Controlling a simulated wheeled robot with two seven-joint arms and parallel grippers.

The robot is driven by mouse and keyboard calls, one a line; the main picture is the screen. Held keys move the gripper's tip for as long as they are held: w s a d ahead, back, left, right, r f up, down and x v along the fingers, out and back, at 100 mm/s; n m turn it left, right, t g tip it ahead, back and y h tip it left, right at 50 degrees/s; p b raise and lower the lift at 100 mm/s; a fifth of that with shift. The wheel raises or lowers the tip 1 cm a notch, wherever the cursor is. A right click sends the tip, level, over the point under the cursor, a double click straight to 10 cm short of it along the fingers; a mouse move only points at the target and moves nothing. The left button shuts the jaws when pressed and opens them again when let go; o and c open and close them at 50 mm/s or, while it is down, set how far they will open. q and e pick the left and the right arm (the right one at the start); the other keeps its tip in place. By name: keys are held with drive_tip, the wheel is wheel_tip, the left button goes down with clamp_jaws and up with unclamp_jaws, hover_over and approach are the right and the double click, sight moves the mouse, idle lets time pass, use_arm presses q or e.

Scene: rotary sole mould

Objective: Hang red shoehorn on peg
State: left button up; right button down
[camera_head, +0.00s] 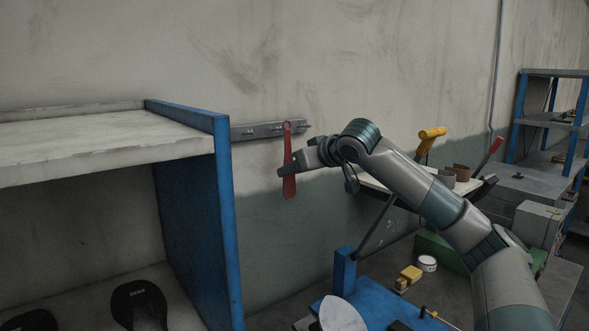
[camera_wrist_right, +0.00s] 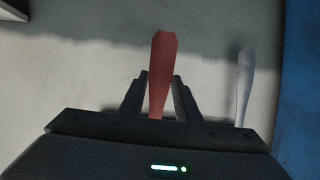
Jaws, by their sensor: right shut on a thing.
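The red shoehorn (camera_head: 289,185) is upright in front of the wall in the head view, its holed end at the top. Its top overlaps the grey peg rail (camera_head: 262,131); I cannot tell whether the hole is around a peg. A peg (camera_head: 307,127) shows right of the shoehorn. My right gripper (camera_head: 283,172) is shut on the shoehorn's middle. In the right wrist view the red shoehorn (camera_wrist_right: 161,50) stands between the two fingers. My left gripper is not in view.
A shelf unit with a blue side panel (camera_head: 200,200) stands close on the left. In the wrist view a pale, elongated shape (camera_wrist_right: 245,85) is beside the shoehorn. A blue bench (camera_head: 375,305) and a tray with a yellow-handled tool (camera_head: 430,134) lie to the right.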

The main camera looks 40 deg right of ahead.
drive_tip(key=shift+f, duration=0.15)
drive_tip(key=c, duration=1.6)
unclamp_jaws()
drive_tip(key=o, duration=0.4)
drive_tip(key=shift+w, duration=0.15)
use_arm(q)
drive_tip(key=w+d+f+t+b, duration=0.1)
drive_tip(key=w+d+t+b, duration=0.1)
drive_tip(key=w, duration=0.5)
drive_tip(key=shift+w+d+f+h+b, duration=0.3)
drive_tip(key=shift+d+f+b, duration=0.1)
drive_tip(key=shift+b, duration=0.5)
use_arm(e)
drive_tip(key=shift+v, duration=8.5)
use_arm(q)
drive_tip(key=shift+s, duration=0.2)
use_arm(e)
drive_tip(key=shift+a, duration=0.1)
